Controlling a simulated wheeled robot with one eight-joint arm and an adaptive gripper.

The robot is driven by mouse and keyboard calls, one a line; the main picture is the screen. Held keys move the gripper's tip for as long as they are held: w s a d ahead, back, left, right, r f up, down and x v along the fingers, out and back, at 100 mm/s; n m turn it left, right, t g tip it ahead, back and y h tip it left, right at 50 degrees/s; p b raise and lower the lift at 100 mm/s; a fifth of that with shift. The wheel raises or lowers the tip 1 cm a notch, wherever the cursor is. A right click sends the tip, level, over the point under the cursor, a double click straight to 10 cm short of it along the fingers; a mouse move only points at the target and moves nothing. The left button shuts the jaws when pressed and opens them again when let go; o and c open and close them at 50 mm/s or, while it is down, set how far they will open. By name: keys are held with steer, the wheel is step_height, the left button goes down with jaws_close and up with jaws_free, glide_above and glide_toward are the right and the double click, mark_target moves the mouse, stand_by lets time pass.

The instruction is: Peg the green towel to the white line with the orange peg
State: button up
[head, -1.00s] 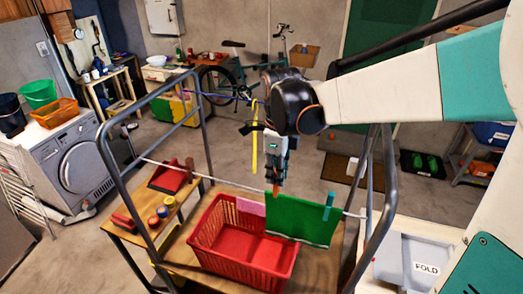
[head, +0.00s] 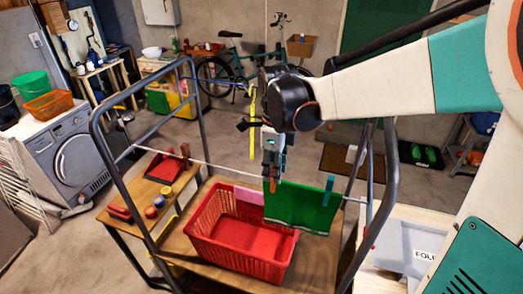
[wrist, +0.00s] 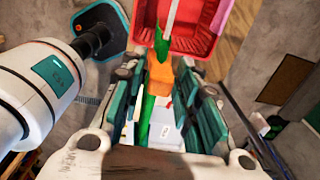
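The green towel (head: 300,211) hangs over the white line (head: 221,169), above the right side of the red basket. A teal peg (head: 328,191) sits at its right end. My gripper (head: 272,178) points down at the towel's top left part. The orange peg (head: 272,186) is between its fingertips, at the line and against the towel. In the wrist view the peg (wrist: 160,73) fills the gap between the finger pads of my gripper (wrist: 161,82). The towel (wrist: 146,118) shows edge-on beneath. The pads hide the exact seating of the peg's jaws.
The red basket (head: 205,250) stands on the wooden table below. Grey rails (head: 203,125) rise on both sides of the line. A pale box (head: 407,250) stands at the right.

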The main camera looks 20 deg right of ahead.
steer(key=shift+r, duration=0.1)
step_height(320, 180, up, 12)
steer(key=f, duration=0.1)
steer(key=s+f+n+t, duration=0.35)
steer(key=s+n, duration=0.45)
steer(key=n, duration=0.5)
steer(key=s+f+n+t, duration=0.35)
steer(key=s+n, duration=0.35)
steer(key=n, duration=0.5)
step_height(320, 180, down, 24)
steer(key=b, duration=2.4)
steer(key=shift+r+b, duration=0.2)
steer(key=shift+b, duration=0.1)
